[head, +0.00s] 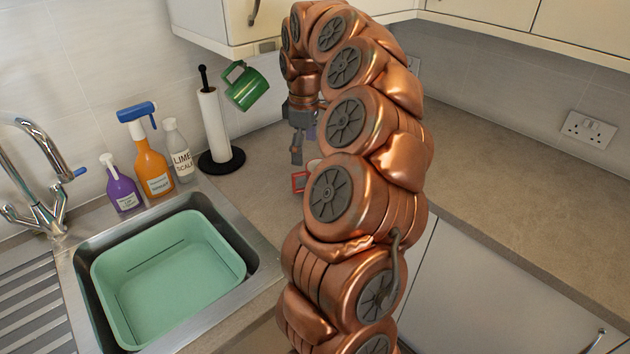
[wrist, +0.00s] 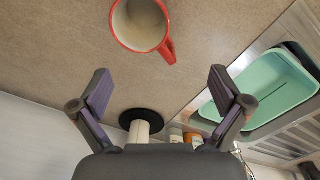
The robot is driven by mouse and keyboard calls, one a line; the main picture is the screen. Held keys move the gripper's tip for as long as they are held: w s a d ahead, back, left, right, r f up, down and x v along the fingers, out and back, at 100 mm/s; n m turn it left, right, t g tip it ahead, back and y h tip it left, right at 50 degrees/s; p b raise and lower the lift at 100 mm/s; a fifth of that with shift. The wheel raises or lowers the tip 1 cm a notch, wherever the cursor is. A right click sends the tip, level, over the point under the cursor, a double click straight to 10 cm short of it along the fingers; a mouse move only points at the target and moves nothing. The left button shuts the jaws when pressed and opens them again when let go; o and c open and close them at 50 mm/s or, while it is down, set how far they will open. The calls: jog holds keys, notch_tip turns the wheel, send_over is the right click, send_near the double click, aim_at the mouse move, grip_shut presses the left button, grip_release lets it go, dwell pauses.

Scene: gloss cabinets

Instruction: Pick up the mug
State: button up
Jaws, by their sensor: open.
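A red mug with a pale inside (wrist: 140,24) stands upright on the worktop. In the wrist view it is at the top, its handle pointing down and right. In the head view only its red handle (head: 299,181) and a bit of its rim show beside my arm, which hides the rest. My gripper (wrist: 160,80) is open, its fingers wide apart with nothing between them. The mug lies beyond the fingertips in the wrist view. In the head view my gripper (head: 297,150) points down above the mug. A green mug (head: 245,86) is tilted below the wall cabinet; its support is unclear.
A paper roll holder (head: 216,130) stands left of my gripper and shows between the fingers' bases in the wrist view. Several bottles (head: 153,165) stand behind the sink, which holds a green basin (head: 205,295). Wall cabinets (head: 212,22) hang above. The worktop at right (head: 500,190) is clear.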

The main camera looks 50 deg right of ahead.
aim_at(310, 167)
jog(key=shift+s+d+f+p, duration=0.15)
jog(key=shift+d+f+p, duration=0.4)
jog(key=shift+f, duration=0.85)
jog(key=shift+s+d+f+p, duration=0.2)
jog(key=shift+d+f+p, duration=0.25)
jog(key=shift+f, duration=0.95)
jog(key=shift+s+d+f+p, duration=0.15)
jog(key=shift+d+f+p, duration=0.4)
jog(key=shift+f, duration=0.85)
jog(key=shift+c, duration=0.2)
jog(key=c, duration=1.6)
